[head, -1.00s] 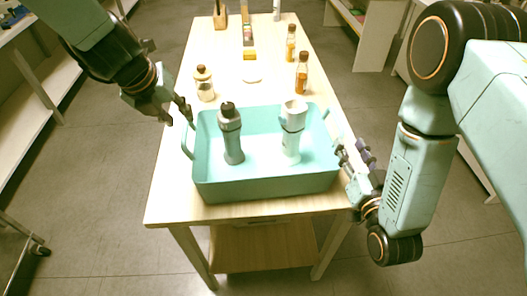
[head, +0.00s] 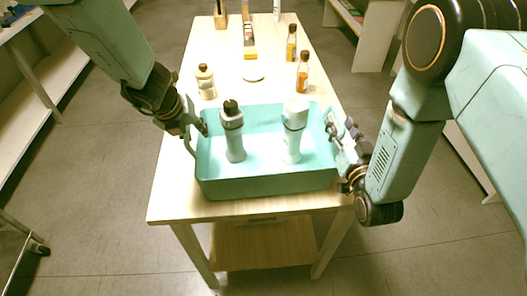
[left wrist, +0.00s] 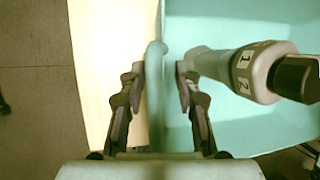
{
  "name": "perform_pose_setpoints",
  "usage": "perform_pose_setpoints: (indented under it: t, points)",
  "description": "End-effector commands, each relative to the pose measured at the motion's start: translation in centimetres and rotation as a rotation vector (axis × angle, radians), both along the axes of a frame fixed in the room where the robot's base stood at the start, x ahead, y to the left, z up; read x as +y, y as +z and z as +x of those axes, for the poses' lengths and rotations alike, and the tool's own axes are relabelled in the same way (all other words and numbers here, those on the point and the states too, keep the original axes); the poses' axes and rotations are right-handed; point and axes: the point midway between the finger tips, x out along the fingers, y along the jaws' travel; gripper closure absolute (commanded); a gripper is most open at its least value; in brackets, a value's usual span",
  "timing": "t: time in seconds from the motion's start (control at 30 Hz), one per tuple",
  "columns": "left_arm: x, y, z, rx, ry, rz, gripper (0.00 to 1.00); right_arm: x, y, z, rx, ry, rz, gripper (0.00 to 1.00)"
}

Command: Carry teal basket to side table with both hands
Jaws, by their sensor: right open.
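The teal basket (head: 265,187) stands on the near end of the wooden table (head: 178,208). It holds a grey bottle with a black cap (head: 234,140) and a white-capped bottle (head: 292,140), both upright. My left gripper (head: 197,128) is at the basket's left handle. In the left wrist view the left gripper (left wrist: 157,88) is open, with one finger on each side of the handle (left wrist: 155,65) and gaps visible. My right gripper (head: 336,136) is open at the basket's right end; its fingers partly hide the handle there.
A clear jar with a brown cap (head: 206,82) and two amber bottles (head: 302,72) (head: 291,43) stand beyond the basket, near a round white disc (head: 253,73). Shelving (head: 38,85) stands at the left. Grey floor (head: 90,190) lies open around the table.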

Motion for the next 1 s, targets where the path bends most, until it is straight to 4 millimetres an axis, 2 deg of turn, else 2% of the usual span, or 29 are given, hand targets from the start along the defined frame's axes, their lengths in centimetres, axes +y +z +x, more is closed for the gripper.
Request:
perform_pose_setpoints:
  t: [0.2,0.5,0.87,1.0]
  points:
    - [-0.19,-1.22,0.50,0.000,0.000,0.000,0.67,0.12,0.04,0.85,0.000,0.000,0.000,0.60]
    - [-0.20,-1.26,0.55,0.000,0.000,0.000,0.68,0.13,0.03,0.89,0.000,0.000,0.000,0.61]
    - [-0.20,-1.23,0.53,0.000,0.000,-0.001,0.99,0.12,0.03,0.87,0.000,0.000,0.000,0.91]
    - [-0.21,-1.21,0.56,-0.001,0.000,-0.001,1.00,0.16,0.05,0.88,0.000,0.001,0.000,1.00]
